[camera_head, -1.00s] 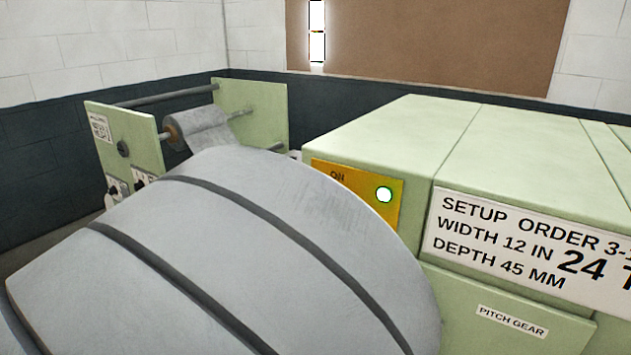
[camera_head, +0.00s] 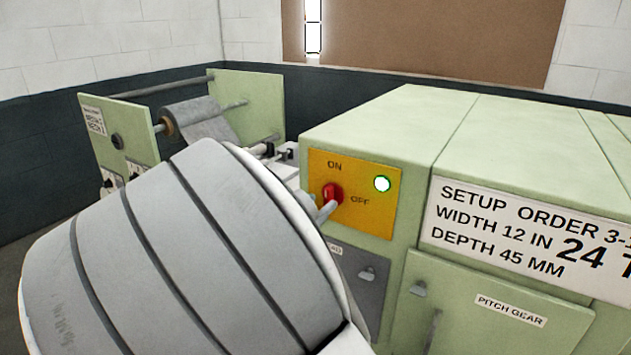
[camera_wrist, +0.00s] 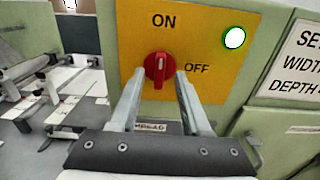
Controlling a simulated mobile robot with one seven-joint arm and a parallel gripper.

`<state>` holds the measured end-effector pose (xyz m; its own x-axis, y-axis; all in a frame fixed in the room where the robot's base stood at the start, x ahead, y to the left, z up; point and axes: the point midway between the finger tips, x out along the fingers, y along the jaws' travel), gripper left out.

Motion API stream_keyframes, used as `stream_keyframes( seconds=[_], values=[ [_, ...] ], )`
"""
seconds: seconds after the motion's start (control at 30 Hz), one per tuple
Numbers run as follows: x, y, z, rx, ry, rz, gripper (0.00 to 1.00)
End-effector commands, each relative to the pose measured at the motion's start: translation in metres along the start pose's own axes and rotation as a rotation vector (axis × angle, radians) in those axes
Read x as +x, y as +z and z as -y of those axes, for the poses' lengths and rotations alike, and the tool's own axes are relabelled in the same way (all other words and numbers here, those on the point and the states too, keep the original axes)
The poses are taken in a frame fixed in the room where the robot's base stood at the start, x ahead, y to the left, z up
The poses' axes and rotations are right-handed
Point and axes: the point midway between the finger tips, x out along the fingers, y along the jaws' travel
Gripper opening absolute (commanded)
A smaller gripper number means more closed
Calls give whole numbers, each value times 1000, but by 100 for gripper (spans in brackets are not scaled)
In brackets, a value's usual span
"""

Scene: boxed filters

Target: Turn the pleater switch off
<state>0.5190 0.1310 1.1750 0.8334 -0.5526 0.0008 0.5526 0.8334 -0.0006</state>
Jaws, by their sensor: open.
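The pleater switch is a red rotary knob (camera_head: 332,193) on a yellow panel (camera_head: 349,219) on the green machine's end face. In the wrist view the red knob (camera_wrist: 157,66) has its pale-marked grip upright, toward ON, with OFF at its right. My gripper (camera_wrist: 160,76) is open, with one finger on each side of the knob's lower part. I cannot tell whether either finger touches it. In the head view my grey arm hides most of my gripper (camera_head: 323,209), and a fingertip shows just below the knob.
A pale green-rimmed lamp (camera_head: 382,184) is right of the knob. Below are a grey panel (camera_head: 358,268) with a small handle and a door labelled PITCH GEAR (camera_head: 510,311). A setup order sign (camera_head: 530,232) is at right. A roll stand (camera_head: 258,100) stands behind at left.

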Motion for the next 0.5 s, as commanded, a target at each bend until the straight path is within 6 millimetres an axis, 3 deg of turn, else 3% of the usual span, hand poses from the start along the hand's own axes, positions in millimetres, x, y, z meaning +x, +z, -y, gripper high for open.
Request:
stream_keyframes(
  seconds=[0.2, 0.5],
  values=[
    [20, 0, 0, 1, 0, 0, 48],
    [22, 0, 0, 1, 0, 0, 48]
  ],
)
